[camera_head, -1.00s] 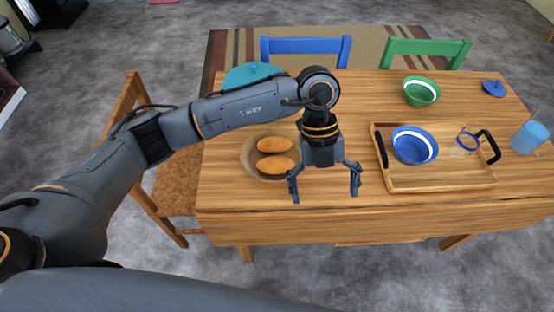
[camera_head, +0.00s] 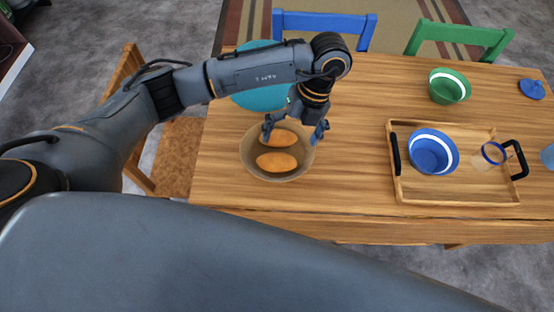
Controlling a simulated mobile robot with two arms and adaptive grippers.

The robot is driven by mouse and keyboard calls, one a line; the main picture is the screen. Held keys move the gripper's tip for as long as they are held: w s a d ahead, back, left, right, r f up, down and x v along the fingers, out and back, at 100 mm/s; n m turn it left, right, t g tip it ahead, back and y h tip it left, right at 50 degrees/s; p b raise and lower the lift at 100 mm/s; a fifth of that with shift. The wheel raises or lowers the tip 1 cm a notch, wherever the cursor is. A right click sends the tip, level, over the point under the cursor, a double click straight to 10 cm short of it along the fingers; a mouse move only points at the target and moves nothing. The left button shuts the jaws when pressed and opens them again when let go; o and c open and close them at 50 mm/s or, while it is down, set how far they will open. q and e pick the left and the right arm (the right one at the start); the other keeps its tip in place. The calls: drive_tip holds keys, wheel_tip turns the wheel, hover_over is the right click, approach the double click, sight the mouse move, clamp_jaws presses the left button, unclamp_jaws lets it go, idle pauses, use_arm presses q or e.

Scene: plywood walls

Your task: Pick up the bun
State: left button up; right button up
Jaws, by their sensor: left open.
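Two orange-brown buns lie in a tan round bowl (camera_head: 250,166) on the wooden table. The front bun (camera_head: 277,162) is fully in view. The back bun (camera_head: 277,139) lies behind it, close to my gripper. My left gripper (camera_head: 293,134) is open and points down over the back part of the bowl. One finger is at the left end of the back bun and the other is off its right end. I cannot tell whether the fingers touch the bun. My right gripper does not show.
A teal bowl (camera_head: 262,97) sits behind my left arm. A green bowl (camera_head: 447,88) and a blue lid-like item (camera_head: 531,89) are farther back. The table front is clear.

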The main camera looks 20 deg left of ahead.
sight(281, 157)
use_arm(q)
drive_tip(key=shift+x, duration=0.8)
drive_tip(key=shift+f, duration=0.3)
drive_tip(key=shift+s+a+f, duration=0.15)
drive_tip(key=shift+a+f, duration=0.1)
drive_tip(key=shift+f, duration=0.25)
drive_tip(key=p+x, duration=0.1)
drive_tip(key=x, duration=0.2)
drive_tip(key=shift+s+a+f, duration=0.1)
drive_tip(key=shift+f, duration=0.5)
drive_tip(key=shift+c, duration=0.4)
drive_tip(key=c, duration=1)
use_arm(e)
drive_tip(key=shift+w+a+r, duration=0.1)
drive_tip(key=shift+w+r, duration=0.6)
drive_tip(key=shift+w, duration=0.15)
